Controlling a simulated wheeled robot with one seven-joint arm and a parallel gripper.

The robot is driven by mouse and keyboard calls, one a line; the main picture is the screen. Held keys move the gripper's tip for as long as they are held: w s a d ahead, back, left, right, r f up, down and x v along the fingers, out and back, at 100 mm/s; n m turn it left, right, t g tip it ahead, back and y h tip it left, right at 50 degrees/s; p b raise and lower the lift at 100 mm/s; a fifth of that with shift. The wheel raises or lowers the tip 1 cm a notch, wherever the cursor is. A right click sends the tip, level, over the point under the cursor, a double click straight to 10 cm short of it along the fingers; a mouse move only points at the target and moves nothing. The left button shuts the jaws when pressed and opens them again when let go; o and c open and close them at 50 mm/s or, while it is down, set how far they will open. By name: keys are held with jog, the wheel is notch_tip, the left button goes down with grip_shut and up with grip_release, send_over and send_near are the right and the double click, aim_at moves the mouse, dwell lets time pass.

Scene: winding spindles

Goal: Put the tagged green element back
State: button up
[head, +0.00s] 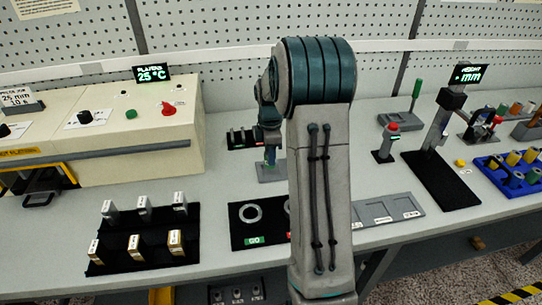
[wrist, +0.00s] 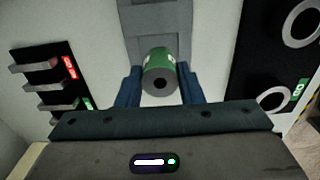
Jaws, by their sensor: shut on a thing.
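In the wrist view the green element (wrist: 160,62) is a short green cylinder with a grey end face and a dark central hole. A small pale mark shows on its green side. My gripper (wrist: 160,80) has its two blue fingers on either side of it and is shut on it. A grey stepped plate or holder (wrist: 158,17) lies just beyond the element; I cannot tell whether they touch. In the head view my gripper (head: 271,160) is partly hidden behind my arm, above a small grey plate (head: 270,175), and the element cannot be made out.
A black rack (wrist: 48,80) with several grey bars lies left of my gripper. A black board (wrist: 262,60) with rings lies right. In the head view, a black block stand (head: 145,262), a blue tray of spools (head: 515,185) and a beige machine (head: 120,130) stand around.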

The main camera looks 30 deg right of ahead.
jog(key=shift+f, duration=1)
jog(key=shift+f, duration=0.15)
jog(key=o, duration=1)
jog(key=shift+o, duration=0.2)
